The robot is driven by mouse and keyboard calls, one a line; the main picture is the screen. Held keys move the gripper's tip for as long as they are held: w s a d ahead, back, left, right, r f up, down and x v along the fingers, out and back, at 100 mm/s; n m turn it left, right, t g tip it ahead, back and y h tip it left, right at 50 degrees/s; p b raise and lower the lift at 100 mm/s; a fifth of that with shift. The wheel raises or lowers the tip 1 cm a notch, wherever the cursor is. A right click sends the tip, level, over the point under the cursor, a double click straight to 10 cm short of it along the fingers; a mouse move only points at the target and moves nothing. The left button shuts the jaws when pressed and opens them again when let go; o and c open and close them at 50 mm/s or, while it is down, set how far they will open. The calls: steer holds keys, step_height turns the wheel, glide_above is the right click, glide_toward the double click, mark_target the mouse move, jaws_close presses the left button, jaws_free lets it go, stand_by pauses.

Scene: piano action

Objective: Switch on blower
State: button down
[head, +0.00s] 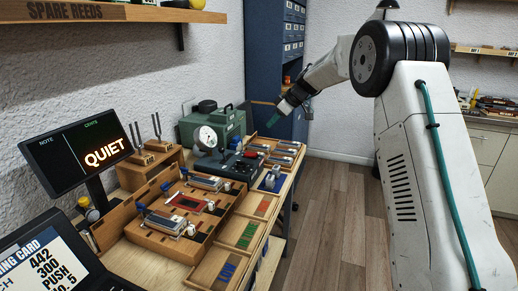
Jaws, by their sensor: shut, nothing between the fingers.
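A green boxy machine (228,124) with dark knobs on top stands at the back of the workbench, against the wall; it looks like the blower. A round white dial gauge (207,139) stands in front of it and hides part of its front. I cannot make out the blower's switch. My gripper (272,121) is shut and empty, with green fingertips pointing down and left. In the picture it is right of the green machine, near the bench's far end, and appears apart from it.
A display (82,150) reading "QUIET" stands at the left. Tuning forks (147,135) stand on a wooden block. A wooden fixture (185,217) and a tray with coloured strips (238,236) fill the bench front. A blue drawer cabinet (274,55) stands behind. The floor (335,205) right of the bench is clear.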

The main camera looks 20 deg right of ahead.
glide_above(254, 154)
steer(key=d, duration=0.1)
steer(key=f, duration=0.5)
steer(key=s+f, duration=0.1)
steer(key=f, duration=0.5)
steer(key=shift+d+f, duration=0.1)
steer(key=shift+d, duration=0.15)
steer(key=shift+s+f, duration=0.1)
steer(key=shift+f, duration=0.25)
steer(key=shift+f, duration=0.1)
steer(key=shift+s+d+f, duration=0.1)
steer(key=shift+d+f, duration=0.1)
steer(key=shift+f, duration=0.15)
steer(key=shift+r, duration=0.15)
steer(key=shift+r, duration=0.75)
